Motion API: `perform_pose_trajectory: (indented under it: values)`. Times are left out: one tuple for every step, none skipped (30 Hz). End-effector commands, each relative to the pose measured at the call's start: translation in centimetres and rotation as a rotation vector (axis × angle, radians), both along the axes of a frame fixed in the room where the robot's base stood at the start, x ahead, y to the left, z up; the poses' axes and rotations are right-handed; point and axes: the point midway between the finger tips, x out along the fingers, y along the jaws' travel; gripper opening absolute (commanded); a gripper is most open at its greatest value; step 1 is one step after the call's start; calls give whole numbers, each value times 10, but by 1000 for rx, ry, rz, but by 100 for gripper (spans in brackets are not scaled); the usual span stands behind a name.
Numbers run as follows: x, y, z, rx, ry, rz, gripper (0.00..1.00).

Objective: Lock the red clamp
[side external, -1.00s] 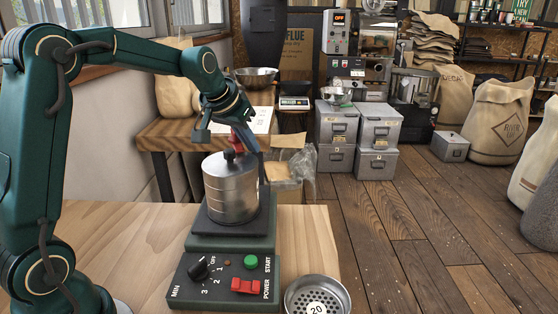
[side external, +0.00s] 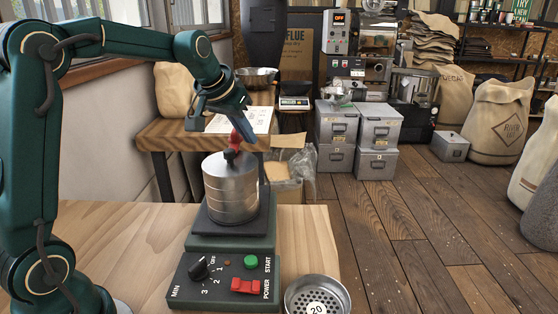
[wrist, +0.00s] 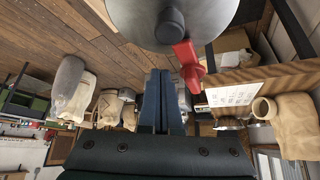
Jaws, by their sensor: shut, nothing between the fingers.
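The red clamp (side external: 236,138) is on top of a silver sieve canister (side external: 231,188) on the shaker. Its red lever rises from a dark knob on the lid. My gripper (side external: 246,138) is just right of the clamp in the side view, partly behind the lever. In the wrist view, its two fingers (wrist: 162,74) are together and empty, left of the lever's tip. I cannot tell whether they touch it.
The shaker's control panel (side external: 218,295) has a dial, a green button and a red switch. A perforated round sieve (side external: 295,298) labelled 20 sits at the table's front right. The wooden table (side external: 130,240) is clear left of the shaker. A dark upright post stands behind the canister.

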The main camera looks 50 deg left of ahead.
Motion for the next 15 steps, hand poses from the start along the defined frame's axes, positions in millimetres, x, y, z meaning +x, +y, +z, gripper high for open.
perform_pose_trajectory:
  values:
    - [1, 0, 5, 1, -3, 0, 0]
    - [1, 0, 7, 1, -3, 0, 0]
    - [1, 0, 10, 1, -2, 0, 0]
    - [0, 0, 12, 0, -3, 1, 0]
    - [0, 0, 15, 0, -3, 1, 0]
    - [0, 0, 18, 0, -2, 1, 0]
    - [0, 0, 20, 0, -3, 1, 0]
    - [0, 0, 22, 0, -2, 1, 0]
    - [1, 0, 25, 0, -2, 1, 0]
    - [1, 0, 27, 0, -2, 1, 0]
    - [1, 0, 29, 0, -2, 1, 0]
    - [0, 0, 32, 0, -2, 1, 0]
    - [0, 0, 33, 0, -1, 1, 0]
    - [0, 0, 34, 0, -1, 1, 0]
    - [0, 0, 36, -1, 0, 1, 0]
